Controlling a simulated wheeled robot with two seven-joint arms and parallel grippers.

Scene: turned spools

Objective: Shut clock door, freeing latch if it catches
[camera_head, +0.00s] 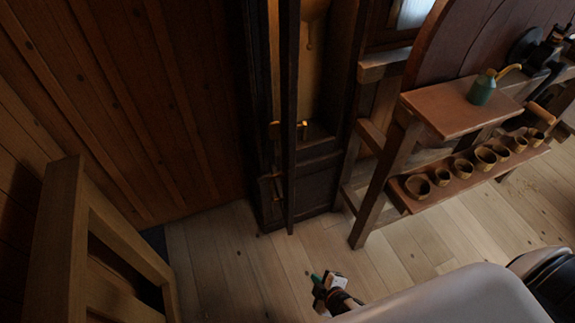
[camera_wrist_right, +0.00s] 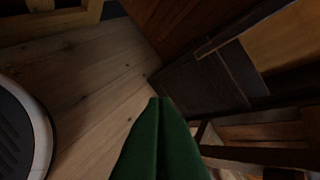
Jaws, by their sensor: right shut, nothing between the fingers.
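The tall dark wooden clock case (camera_head: 318,185) stands against the plank wall in the head view. Its narrow door (camera_head: 291,120) is seen nearly edge-on, standing open from the case. A pendulum (camera_head: 310,38) hangs in the lit interior. Small brass-coloured fittings (camera_head: 274,130) show beside the door; I cannot tell which is the latch. My right gripper (camera_head: 316,278) is low in front of the clock, apart from the door. Its green fingers (camera_wrist_right: 160,100) are shut together and empty in the right wrist view, with dark clock woodwork (camera_wrist_right: 200,85) beyond. My left gripper is out of view.
A wooden bench (camera_head: 460,108) right of the clock carries a green oil can (camera_head: 482,88). A wooden frame (camera_head: 125,235) stands at left. Bare plank floor (camera_head: 225,255) lies in front of the clock.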

